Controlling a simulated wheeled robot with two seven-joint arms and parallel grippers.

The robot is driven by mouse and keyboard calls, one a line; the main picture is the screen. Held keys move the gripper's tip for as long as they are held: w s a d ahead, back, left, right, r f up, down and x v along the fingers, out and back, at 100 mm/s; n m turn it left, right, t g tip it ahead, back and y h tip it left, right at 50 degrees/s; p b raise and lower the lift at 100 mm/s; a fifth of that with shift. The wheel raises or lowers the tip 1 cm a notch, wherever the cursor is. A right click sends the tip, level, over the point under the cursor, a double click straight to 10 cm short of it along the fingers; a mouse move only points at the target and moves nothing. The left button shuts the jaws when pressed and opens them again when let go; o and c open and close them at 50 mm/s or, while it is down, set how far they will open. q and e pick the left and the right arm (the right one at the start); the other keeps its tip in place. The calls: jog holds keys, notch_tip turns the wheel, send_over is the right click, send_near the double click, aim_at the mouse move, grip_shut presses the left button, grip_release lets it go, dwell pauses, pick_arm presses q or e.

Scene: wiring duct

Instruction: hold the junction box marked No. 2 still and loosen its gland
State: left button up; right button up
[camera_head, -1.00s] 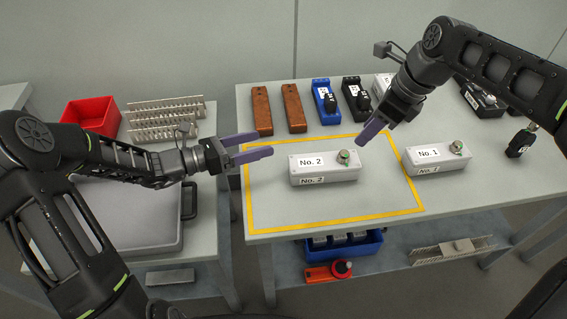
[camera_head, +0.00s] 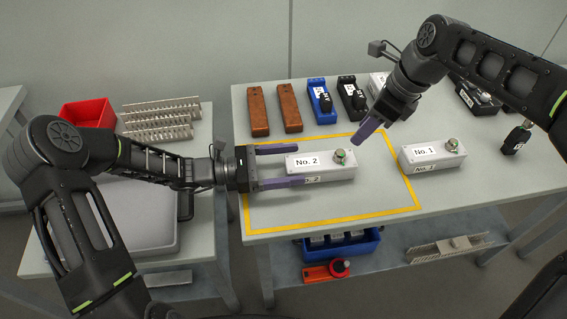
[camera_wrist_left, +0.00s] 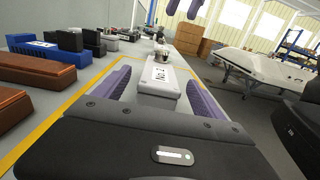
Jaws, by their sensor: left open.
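The junction box marked No. 2 (camera_head: 330,173) is a pale grey box inside the yellow outline on the table. Its metal gland (camera_head: 341,157) stands on top near the right end. My left gripper (camera_head: 297,165) is open, with one purple finger along each long side of the box's left end. In the left wrist view the box (camera_wrist_left: 160,103) sits between the two spread fingers (camera_wrist_left: 158,92); contact cannot be told. My right gripper (camera_head: 368,131) hovers above and right of the gland, apart from it.
The No. 1 junction box (camera_head: 431,157) stands just right of the yellow outline (camera_head: 330,219). Brown blocks (camera_head: 258,110) and blue (camera_head: 320,97) and black devices line the back. A red bin (camera_head: 88,113) is on the left table. The front of the outlined area is clear.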

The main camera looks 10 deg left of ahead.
aim_at(315, 161)
pick_arm(q)
jog(key=x, duration=0.6)
jog(key=shift+d, duration=0.15)
jog(key=shift+c, duration=0.4)
jog(key=c, duration=1.6)
